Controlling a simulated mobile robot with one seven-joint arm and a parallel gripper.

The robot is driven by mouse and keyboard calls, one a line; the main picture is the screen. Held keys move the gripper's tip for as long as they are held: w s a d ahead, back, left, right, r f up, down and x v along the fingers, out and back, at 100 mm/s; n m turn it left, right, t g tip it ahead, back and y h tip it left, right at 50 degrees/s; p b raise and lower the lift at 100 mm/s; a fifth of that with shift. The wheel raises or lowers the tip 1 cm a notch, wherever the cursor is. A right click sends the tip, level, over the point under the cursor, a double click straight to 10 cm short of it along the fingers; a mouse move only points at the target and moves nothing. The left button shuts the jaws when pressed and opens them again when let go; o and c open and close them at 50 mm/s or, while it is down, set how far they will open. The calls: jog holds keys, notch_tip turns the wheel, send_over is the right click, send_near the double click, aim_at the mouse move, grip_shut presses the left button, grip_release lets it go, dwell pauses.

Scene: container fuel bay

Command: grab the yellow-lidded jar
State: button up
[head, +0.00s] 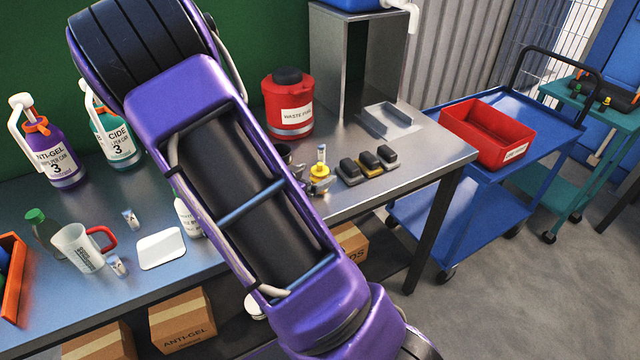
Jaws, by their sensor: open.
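A small thing with a round yellow top (320,170) stands on the metal bench, just right of my arm in the head view. It looks like the yellow-lidded jar, but its body is small and partly hidden, so I cannot tell its full shape. A small pale vial (322,152) shows right behind it. My purple arm crosses the middle of the view and covers part of the bench to the left of the yellow top. My gripper is not in view.
Black and yellow blocks (368,161) sit right of the yellow top. A red waste can (287,105) stands behind. A white bottle (188,217), measuring jug (78,248) and white card (161,249) are left. A blue cart (425,215) holds a red bin (486,133).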

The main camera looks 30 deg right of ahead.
aim_at(325, 168)
jog(key=x, duration=0.5)
jog(key=shift+d+r, duration=0.15)
jog(key=shift+d, duration=0.15)
grip_shut()
